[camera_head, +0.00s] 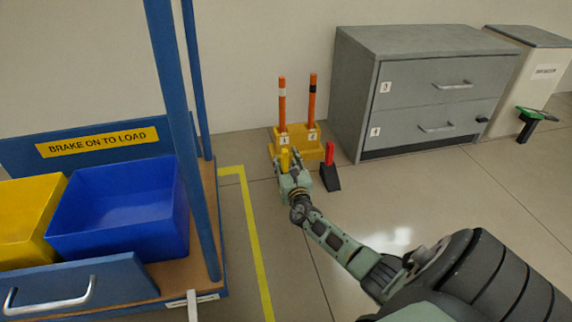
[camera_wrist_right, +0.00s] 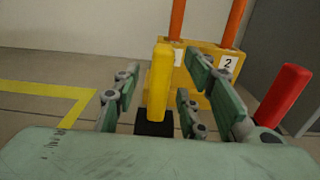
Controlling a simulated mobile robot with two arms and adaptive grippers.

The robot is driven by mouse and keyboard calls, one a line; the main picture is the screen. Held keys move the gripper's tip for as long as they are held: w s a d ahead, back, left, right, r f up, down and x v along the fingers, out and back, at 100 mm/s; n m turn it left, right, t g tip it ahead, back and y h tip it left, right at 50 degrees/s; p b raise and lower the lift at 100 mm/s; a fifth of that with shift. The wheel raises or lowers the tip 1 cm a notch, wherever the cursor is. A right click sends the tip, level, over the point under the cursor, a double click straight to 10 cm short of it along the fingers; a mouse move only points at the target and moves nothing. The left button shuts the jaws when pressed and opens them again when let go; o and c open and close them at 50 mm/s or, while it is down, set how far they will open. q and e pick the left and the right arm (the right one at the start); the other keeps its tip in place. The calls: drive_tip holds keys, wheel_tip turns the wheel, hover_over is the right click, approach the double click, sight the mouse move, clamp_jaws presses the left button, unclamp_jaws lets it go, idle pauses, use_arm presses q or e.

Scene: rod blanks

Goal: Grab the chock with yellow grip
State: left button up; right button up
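The chock with the yellow grip (camera_head: 285,156) stands on the floor in front of the yellow stand. In the right wrist view its upright yellow grip (camera_wrist_right: 160,82) shows clearly above its black base (camera_wrist_right: 153,125). My right gripper (camera_head: 291,172) reaches it and hides most of its base in the head view. In the right wrist view the fingers of the right gripper (camera_wrist_right: 164,75) are spread, with the yellow grip seen between them and gaps on both sides. A chock with a red grip (camera_head: 329,156) stands to the right. My left gripper is out of view.
The yellow stand (camera_head: 298,152) with two orange posts is just behind the chocks. A grey drawer cabinet (camera_head: 400,105) stands at the back right. A blue cart with a blue bin (camera_head: 120,215) and a yellow bin (camera_head: 22,225) is at the left. Floor on the right is mostly clear.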

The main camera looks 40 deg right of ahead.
drive_tip(key=shift+c, duration=0.4)
clamp_jaws()
drive_tip(key=shift+r, duration=0.1)
